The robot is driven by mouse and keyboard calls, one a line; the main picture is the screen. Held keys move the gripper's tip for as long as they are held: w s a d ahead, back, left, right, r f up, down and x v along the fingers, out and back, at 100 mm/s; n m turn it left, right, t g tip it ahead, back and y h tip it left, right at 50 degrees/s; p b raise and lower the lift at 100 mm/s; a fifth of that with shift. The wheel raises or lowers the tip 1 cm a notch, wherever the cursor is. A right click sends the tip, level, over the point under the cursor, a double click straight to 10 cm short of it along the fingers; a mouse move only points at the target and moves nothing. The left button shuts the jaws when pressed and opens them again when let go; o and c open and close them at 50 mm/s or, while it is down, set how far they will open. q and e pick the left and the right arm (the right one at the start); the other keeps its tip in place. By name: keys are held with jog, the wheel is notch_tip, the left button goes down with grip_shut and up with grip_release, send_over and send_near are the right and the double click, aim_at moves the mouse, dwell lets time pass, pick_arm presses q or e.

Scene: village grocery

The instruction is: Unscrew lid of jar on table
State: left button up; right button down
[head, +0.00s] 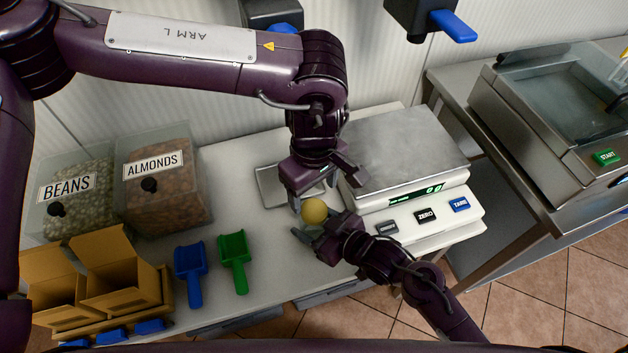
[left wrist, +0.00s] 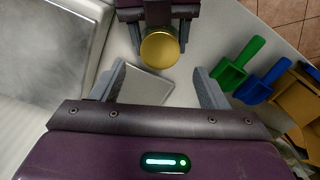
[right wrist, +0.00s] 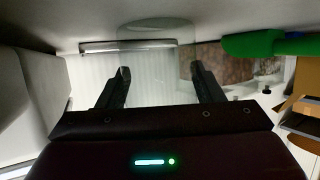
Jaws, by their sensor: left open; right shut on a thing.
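The jar's round gold lid (head: 314,211) shows in the head view just above my right gripper. In the left wrist view the lid (left wrist: 159,49) lies just past the open fingers, not touching them. My left gripper (head: 314,194) is open and points down close behind the lid, with nothing between its fingers. My right gripper (head: 318,236) is shut on the jar, below the lid. The jar's clear glass (right wrist: 158,65) shows faintly between the fingers in the right wrist view. Most of the jar is hidden in the head view.
A scale (head: 415,200) stands right of the grippers. A flat grey plate (head: 270,188) lies behind them on the table (head: 265,290). Green (head: 234,262) and blue (head: 190,270) scoops, open cardboard boxes (head: 60,285) and bins of beans (head: 78,190) and almonds (head: 165,190) are at left.

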aim_at(314, 210)
pick_arm(q)
notch_tip(314, 210, down, 6)
jog(key=shift+f, duration=0.1)
dwell(0.4)
jog(key=c, duration=1)
jog(key=n, duration=1)
jog(key=o, duration=1.1)
jog(key=shift+r, duration=0.2)
